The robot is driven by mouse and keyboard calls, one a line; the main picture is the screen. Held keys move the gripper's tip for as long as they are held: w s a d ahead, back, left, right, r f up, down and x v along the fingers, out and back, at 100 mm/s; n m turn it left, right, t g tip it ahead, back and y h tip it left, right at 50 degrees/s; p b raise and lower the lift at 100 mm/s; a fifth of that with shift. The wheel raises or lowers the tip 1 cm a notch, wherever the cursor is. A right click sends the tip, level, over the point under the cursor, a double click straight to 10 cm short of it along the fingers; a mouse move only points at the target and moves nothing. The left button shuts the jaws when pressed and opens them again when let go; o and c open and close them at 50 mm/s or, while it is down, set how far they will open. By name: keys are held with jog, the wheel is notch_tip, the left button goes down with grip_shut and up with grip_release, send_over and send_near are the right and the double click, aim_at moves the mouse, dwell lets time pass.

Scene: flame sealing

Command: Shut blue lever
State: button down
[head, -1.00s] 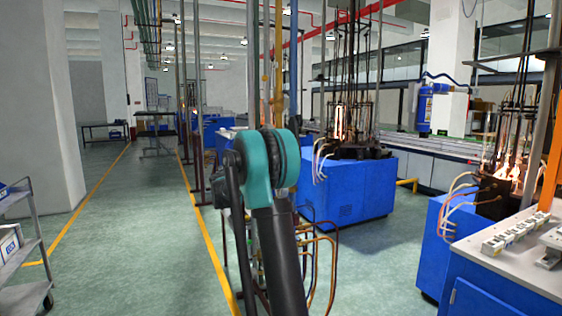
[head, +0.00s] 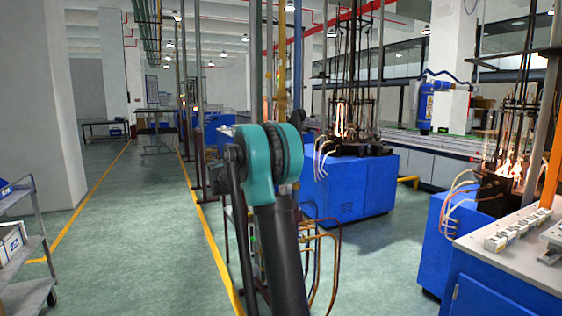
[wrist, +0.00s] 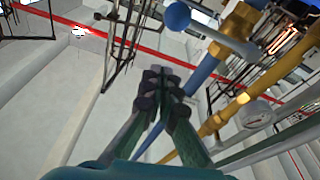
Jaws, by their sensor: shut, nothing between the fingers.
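A blue ball knob on a pale blue rod, which looks like the blue lever (wrist: 177,15), shows at the top of the wrist view. My gripper (wrist: 165,84) is shut and empty in the middle of the wrist view. Its dark fingertips lie below and left of the knob in the picture, with a visible gap between them. In the head view my arm hides the gripper, and I cannot make out the lever.
A yellow pipe (wrist: 232,107) with a round gauge (wrist: 256,112) runs right of the blue pipe. In the head view, copper pipes (head: 322,265) stand beside my arm. Blue machines (head: 350,188) with flames are to the right, a grey cart (head: 40,240) at left. Open green floor lies between.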

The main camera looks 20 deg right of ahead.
jog(key=v, duration=0.9)
jog(key=shift+a+f, duration=0.25)
jog(key=shift+a, duration=0.1)
jog(key=s+d+f+n+t+y, duration=0.1)
jog(key=s+f+n+y, duration=0.35)
jog(key=s+f, duration=0.55)
jog(key=s+d+f+n+y, duration=0.1)
jog(key=s+f+n+y, duration=0.45)
jog(key=f, duration=0.65)
jog(key=s+a+f+n+t+y, duration=0.1)
jog(key=s+a+f+n+y, duration=0.1)
jog(key=s+a+f+y, duration=0.3)
jog(key=s+a+f+n+y, duration=0.3)
jog(key=s+a+f+y, duration=0.2)
jog(key=s+a+f, duration=0.5)
jog(key=s+f, duration=0.3)
jog(key=s, duration=0.3)
jog(key=shift+a+t, duration=0.15)
jog(key=shift+t, duration=0.25)
